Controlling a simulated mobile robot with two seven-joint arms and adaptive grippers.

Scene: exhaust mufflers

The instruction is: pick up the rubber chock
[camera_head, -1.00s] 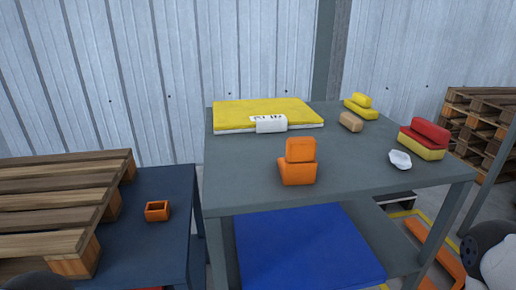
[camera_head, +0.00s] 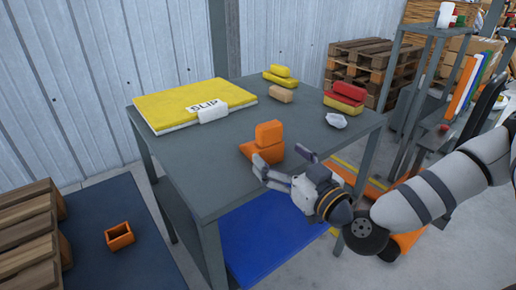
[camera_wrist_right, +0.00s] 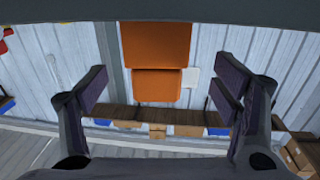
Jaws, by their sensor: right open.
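An orange two-part block (camera_head: 268,133), which I take to be the rubber chock, stands on the grey table near its front edge. It has a wide base and an upright upper part. In the right wrist view the orange block (camera_wrist_right: 156,45) is at the top centre, between the fingers' lines. My right gripper (camera_head: 279,158) is open and empty, just to the right of and in front of the block, its fingers pointing toward it. Contact cannot be made out. My left gripper is not in view.
The grey table (camera_head: 215,165) also holds a yellow pad (camera_head: 180,100) labelled SLIP, a tan block (camera_head: 281,95), a yellow block (camera_head: 281,78), a red-and-yellow block (camera_head: 345,97) and a white piece (camera_head: 337,121). A small orange box (camera_head: 119,237) sits at lower left.

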